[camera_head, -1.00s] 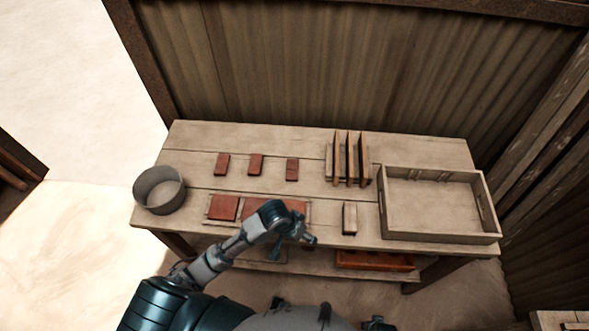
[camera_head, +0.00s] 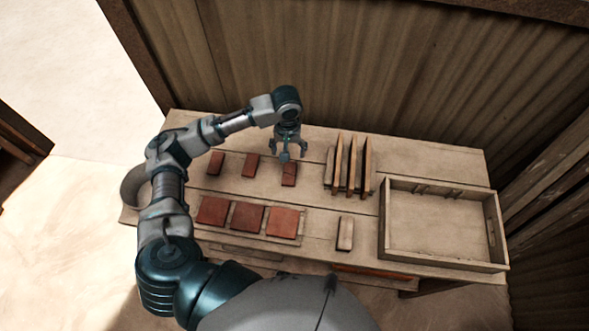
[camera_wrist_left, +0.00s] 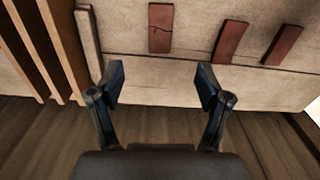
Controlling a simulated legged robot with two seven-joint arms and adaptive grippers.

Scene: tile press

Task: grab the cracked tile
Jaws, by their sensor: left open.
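The cracked tile (camera_head: 289,178) is the rightmost of three small red tiles lying in a row on the wooden table. In the left wrist view the cracked tile (camera_wrist_left: 160,30) shows a dark crack across its middle. My left gripper (camera_head: 287,150) is open and empty, above the table near the cracked tile and partly in front of its far end. In the left wrist view my left gripper (camera_wrist_left: 161,82) has its fingers spread, with the cracked tile beyond them and apart. My right gripper is not in view.
Two other small tiles (camera_head: 250,165) (camera_head: 215,164) lie to the left. Three larger red tiles (camera_head: 247,218) lie on a board in front. A slatted wooden rack (camera_head: 352,165) stands to the right, beside a wooden tray (camera_head: 384,222). A round bin (camera_head: 132,186) is partly behind my arm.

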